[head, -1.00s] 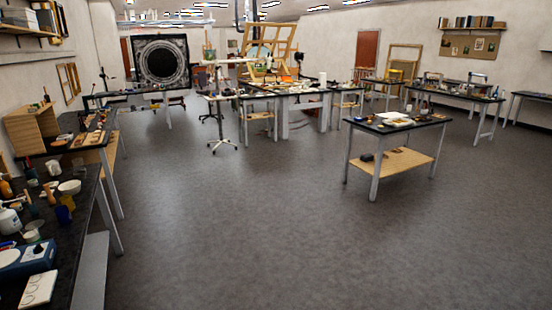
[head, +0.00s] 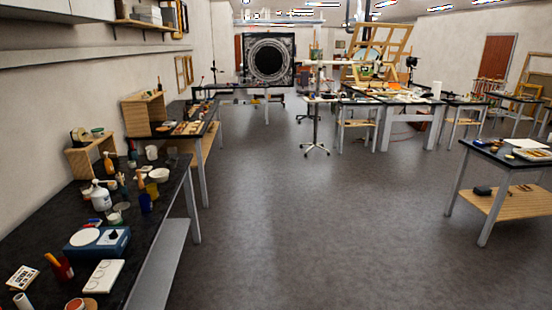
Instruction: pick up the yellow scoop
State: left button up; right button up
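I cannot make out a yellow scoop for certain in the head view; the small items on the benches are too small to tell. A small yellow item (head: 510,157) lies on the dark table at the right, but its kind is unclear. Neither of my grippers is in view.
A long black bench (head: 160,222) along the left wall holds a white pump bottle (head: 100,196), a blue device (head: 97,243) and a pale bowl (head: 159,175). A wheeled stand (head: 316,130) and worktables stand farther back. The grey floor (head: 315,235) between is clear.

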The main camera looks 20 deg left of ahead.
aim_at(49, 256)
jog(key=i+z, duration=0.15)
jog(key=i, duration=0.4)
jog(key=i+j+z, duration=0.15)
jog(key=i, duration=0.35)
jog(key=i+l+u, duration=0.2)
jog(key=i, duration=0.3)
jog(key=i+l+u, duration=0.25)
jog(key=i, duration=0.25)
jog(key=i+l+u, duration=0.2)
jog(key=i+l, duration=0.2)
jog(key=u, duration=3.35)
